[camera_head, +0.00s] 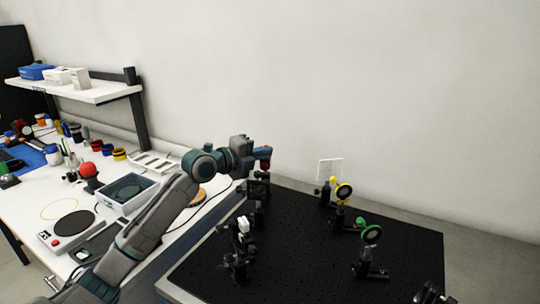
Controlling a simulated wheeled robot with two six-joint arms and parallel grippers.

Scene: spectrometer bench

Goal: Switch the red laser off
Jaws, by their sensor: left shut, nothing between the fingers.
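My left arm reaches in from the lower left, and its gripper (258,155) is over the back left corner of the black optical breadboard (310,280). The gripper is shut and empty. A small part with red on it (266,163) shows right at the fingertips; I cannot tell whether it is the red laser or touches the gripper. A black mount (258,188) stands just below the gripper. The laser's switch cannot be made out.
On the breadboard stand a mount with a white top (243,228), a yellow-ringed optic (343,191) and a green-ringed optic (371,235).

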